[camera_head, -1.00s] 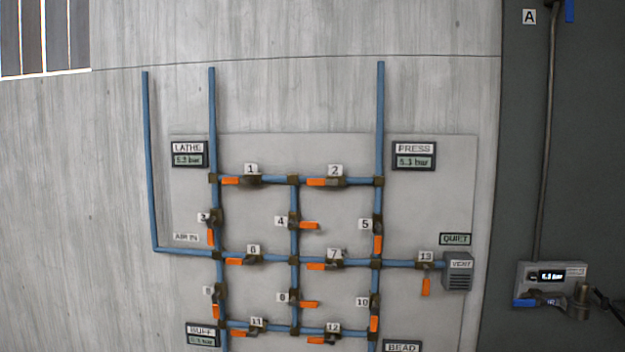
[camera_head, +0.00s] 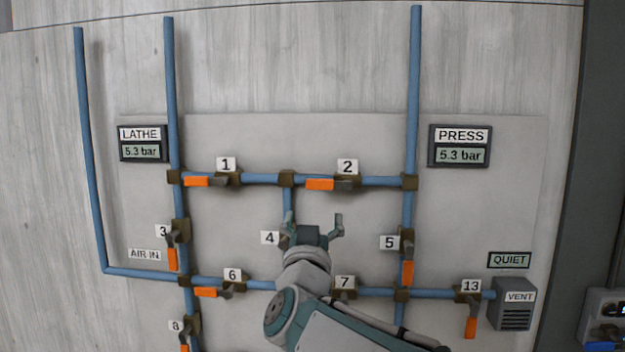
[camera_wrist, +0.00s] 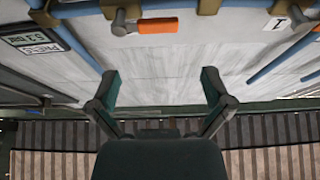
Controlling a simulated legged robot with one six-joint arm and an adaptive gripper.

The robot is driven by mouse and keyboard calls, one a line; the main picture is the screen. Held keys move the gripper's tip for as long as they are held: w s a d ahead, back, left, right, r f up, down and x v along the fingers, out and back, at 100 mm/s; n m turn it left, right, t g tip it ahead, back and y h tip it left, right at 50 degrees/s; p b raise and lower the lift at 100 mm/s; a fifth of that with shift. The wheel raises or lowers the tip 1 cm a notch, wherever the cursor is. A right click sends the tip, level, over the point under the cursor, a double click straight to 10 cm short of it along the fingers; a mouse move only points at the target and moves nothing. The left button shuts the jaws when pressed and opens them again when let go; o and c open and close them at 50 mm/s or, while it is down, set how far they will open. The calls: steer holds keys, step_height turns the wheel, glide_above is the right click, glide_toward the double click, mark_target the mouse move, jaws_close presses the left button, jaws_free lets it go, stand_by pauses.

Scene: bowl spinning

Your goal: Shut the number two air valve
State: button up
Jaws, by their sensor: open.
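The number two valve (camera_head: 346,184) sits on the upper horizontal blue pipe, under the label 2 (camera_head: 347,166). Its orange handle (camera_head: 319,184) points left, in line with the pipe. In the wrist view, the orange handle (camera_wrist: 158,26) is at the top middle, beyond the fingertips. My gripper (camera_head: 311,220) is below the handle in the head view, fingers pointing up, and apart from it. It is open and empty; its spread fingers also show in the wrist view (camera_wrist: 160,75). My arm hides part of the panel around valves 4 and 7.
Valve 1 (camera_head: 228,178) is left on the same pipe. Valve 5 (camera_head: 406,242) is at the lower right, and valve 3 (camera_head: 180,232) at the lower left. The PRESS gauge (camera_head: 459,146) reads 5.3 bar. Bare panel lies above the upper pipe.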

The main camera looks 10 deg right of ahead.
mark_target(319, 184)
steer(key=x, duration=1)
steer(key=shift+w+d+r, duration=0.15)
steer(key=shift+w, duration=0.2)
steer(key=c, duration=1.1)
